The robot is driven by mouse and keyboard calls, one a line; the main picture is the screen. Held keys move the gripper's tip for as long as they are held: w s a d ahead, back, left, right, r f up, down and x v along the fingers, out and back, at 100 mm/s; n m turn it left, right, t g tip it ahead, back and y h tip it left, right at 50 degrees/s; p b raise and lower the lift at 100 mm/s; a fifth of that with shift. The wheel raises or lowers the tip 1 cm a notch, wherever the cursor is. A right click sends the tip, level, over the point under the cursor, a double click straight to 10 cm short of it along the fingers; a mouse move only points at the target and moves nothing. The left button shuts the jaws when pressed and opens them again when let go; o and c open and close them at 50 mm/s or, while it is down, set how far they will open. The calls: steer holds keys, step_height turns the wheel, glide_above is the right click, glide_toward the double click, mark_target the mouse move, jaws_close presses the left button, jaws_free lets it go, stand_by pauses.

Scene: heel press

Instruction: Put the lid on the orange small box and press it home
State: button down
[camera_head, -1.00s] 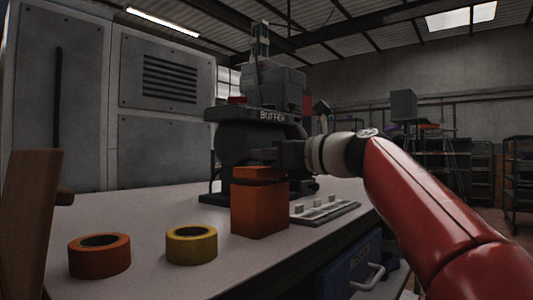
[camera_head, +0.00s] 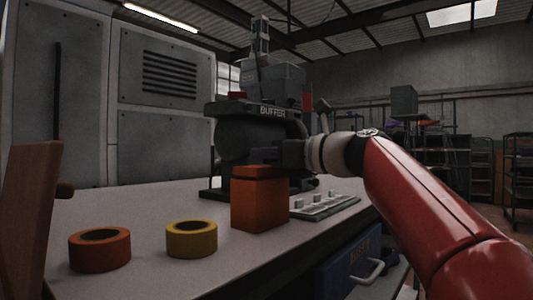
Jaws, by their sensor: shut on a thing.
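The orange small box (camera_head: 259,206) stands upright on the pale bench top, in front of the dark buffer machine. Its orange lid (camera_head: 260,171) sits on top of the box, roughly in line with its sides, with a thin seam between them. My gripper (camera_head: 264,155) reaches in from the right, just above the lid, and is shut on the lid. The fingertips are dark against the machine, so the exact grip is hard to see. I cannot tell whether the lid is fully seated.
The buffer (camera_head: 247,145) stands close behind the box. A grey strip with small pegs (camera_head: 325,205) lies to the right. An orange tape roll (camera_head: 99,250) and a yellow one (camera_head: 191,239) lie at front left. A brown wooden piece (camera_head: 30,220) stands at far left.

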steer(key=shift+f, duration=0.4)
steer(key=shift+f, duration=0.95)
stand_by(1.9)
steer(key=c, duration=0.9)
jaws_free()
steer(key=shift+r, duration=0.15)
steer(key=shift+c, duration=0.2)
step_height(320, 180, up, 7)
steer(key=p, duration=0.7)
steer(key=shift+r, duration=0.1)
